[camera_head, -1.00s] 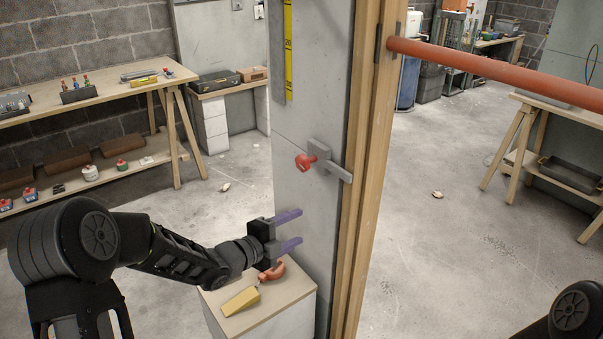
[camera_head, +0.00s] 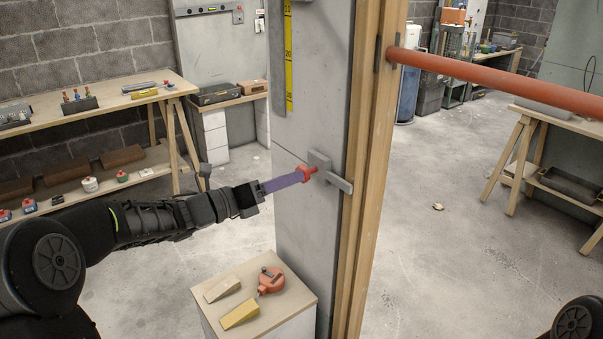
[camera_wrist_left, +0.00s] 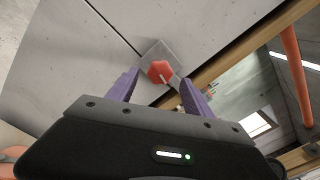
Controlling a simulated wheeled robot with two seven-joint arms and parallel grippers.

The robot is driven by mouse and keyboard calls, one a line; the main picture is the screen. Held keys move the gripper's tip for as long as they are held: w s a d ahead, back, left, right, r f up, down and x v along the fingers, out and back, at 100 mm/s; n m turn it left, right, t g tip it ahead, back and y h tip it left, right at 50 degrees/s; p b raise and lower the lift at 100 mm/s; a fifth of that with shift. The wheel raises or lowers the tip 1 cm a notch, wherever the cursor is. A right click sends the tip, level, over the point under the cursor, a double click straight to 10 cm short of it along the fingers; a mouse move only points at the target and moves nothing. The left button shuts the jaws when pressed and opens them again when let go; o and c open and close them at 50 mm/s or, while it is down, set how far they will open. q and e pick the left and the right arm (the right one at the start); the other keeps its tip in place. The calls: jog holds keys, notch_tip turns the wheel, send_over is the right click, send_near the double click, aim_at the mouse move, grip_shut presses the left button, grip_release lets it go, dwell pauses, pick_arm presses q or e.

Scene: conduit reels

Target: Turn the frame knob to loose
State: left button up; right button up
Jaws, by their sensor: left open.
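The red frame knob (camera_head: 308,173) sits on a grey plate fixed to the grey panel beside the wooden post. It also shows in the left wrist view (camera_wrist_left: 161,72), with a pale line on its face. My left gripper (camera_head: 300,175) is level with the knob, its purple fingers pointing at it. In the left wrist view the open fingers (camera_wrist_left: 158,88) stand on either side of the knob, with gaps between. Contact cannot be made out. A grey bar (camera_head: 334,181) sticks out at the plate's lower right. My right gripper is not in view.
A small stand (camera_head: 296,290) below holds a yellow wedge (camera_head: 240,313), a pale wedge (camera_head: 222,289) and a red tape-like tool (camera_head: 271,280). A red pipe (camera_head: 490,78) runs right from the post. A workbench (camera_head: 180,88) stands at the left.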

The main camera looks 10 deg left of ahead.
aim_at(308, 172)
pick_arm(q)
jog(key=x, duration=0.5)
jog(key=shift+p, duration=0.35)
grip_shut()
